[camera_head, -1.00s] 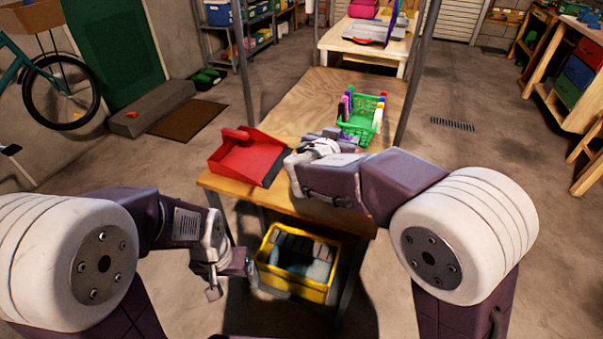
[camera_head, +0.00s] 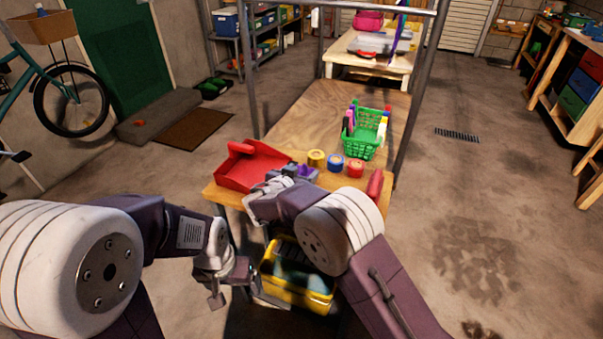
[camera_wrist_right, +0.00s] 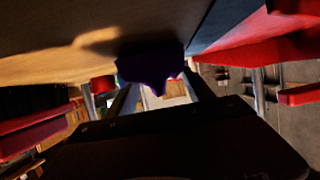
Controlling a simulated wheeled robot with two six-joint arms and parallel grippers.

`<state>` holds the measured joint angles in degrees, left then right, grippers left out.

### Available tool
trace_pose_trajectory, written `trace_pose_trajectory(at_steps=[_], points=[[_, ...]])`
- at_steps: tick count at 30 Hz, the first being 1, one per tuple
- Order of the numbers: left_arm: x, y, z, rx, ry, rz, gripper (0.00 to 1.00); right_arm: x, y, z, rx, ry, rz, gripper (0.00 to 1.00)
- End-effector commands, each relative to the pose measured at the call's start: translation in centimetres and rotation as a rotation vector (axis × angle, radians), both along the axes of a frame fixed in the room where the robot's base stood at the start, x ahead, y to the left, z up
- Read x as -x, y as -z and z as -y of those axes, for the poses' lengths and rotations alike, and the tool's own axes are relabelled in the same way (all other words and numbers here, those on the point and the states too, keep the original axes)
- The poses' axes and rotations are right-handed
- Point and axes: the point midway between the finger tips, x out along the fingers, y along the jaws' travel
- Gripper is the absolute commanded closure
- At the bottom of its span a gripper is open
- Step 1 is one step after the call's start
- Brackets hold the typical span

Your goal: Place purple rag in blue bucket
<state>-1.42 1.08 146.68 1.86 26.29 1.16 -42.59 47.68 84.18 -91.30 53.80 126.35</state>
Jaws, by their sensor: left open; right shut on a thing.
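The purple rag (camera_head: 305,170) is held in my right gripper (camera_head: 297,173) at the near part of the wooden table, just right of the red dustpan-like tray (camera_head: 250,166). In the right wrist view the rag (camera_wrist_right: 150,66) hangs dark purple between the fingers of my right gripper (camera_wrist_right: 160,92). Whether it still touches the tabletop is unclear. My left gripper (camera_head: 232,286) is open and empty, low at the left of the yellow bin. I cannot make out a blue bucket for certain.
Yellow, blue and red rolls (camera_head: 336,162) lie right of the rag. A green basket (camera_head: 362,146) with several coloured items stands behind them. A yellow bin (camera_head: 290,297) sits below the table's near edge. Metal posts (camera_head: 412,100) flank the table. Its far left top is clear.

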Motion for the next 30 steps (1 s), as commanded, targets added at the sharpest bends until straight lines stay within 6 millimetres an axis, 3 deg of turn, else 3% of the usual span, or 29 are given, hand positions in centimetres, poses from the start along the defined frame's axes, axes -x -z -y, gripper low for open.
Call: trace_pose_trajectory(at_steps=[13,14,16,30], points=[[0.0,0.7,0.0,0.0,0.0,0.0,0.18,0.0,0.6,0.0,-0.002,0.0,0.002,0.79],[0.0,0.7,0.0,0.0,0.0,0.0,0.18,0.0,0.5,0.0,-0.002,0.0,0.002,0.36],[0.0,0.5,0.0,0.0,0.0,0.0,0.18,0.0,0.4,0.0,-0.001,0.0,0.001,0.17],[0.0,-0.3,0.0,0.0,0.0,0.0,0.18,0.0,-0.1,0.0,0.0,0.0,0.001,0.17]])
